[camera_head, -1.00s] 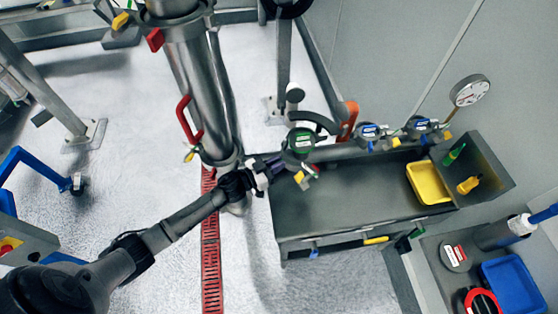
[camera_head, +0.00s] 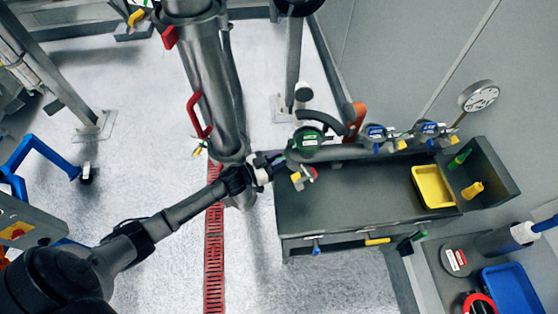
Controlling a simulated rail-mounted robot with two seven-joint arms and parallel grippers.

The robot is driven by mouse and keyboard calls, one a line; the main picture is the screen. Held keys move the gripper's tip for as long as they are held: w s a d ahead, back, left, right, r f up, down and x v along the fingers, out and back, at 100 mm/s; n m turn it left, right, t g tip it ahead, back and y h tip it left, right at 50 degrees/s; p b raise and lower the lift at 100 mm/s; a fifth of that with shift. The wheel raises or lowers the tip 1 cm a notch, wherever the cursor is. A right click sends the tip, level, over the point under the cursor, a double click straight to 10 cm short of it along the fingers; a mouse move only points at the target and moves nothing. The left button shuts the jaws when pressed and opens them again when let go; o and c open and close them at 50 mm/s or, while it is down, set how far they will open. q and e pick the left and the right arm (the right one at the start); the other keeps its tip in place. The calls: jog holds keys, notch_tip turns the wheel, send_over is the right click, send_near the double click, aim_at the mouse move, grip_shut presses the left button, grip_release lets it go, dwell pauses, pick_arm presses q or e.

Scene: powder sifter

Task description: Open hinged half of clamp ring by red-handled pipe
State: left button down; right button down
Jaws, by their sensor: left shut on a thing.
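The steel pipe with the red handle (camera_head: 198,115) stands upright left of centre in the head view. My left gripper (camera_head: 270,164) is beside the pipe's lower end, at the left end of the horizontal line above the bench. It is shut on a small part there, which I take to be the hinged half of the clamp ring. The jaws and wrist hide most of this part, so how far it stands open cannot be told. The green-labelled valve (camera_head: 308,138) is just right of the gripper. My right gripper is out of view.
A dark bench (camera_head: 350,195) with a yellow tray (camera_head: 433,187) is right of the gripper. Blue-labelled valves (camera_head: 377,134) and a pressure gauge (camera_head: 479,96) are behind it. A red floor drain (camera_head: 214,255) runs below my arm.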

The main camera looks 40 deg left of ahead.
pick_arm(q)
jog(key=shift+a+f, duration=0.2)
jog(key=shift+a, duration=0.25)
jog(key=c, duration=1.5)
grip_release()
jog(key=o, duration=0.3)
jog(key=shift+a, duration=0.2)
jog(key=shift+w+d+r, duration=0.1)
jog(key=shift+d, duration=0.1)
jog(key=shift+b+v, duration=0.4)
jog(key=shift+v, duration=3.35)
jog(key=shift+d, duration=0.1)
jog(key=shift+c, duration=0.2)
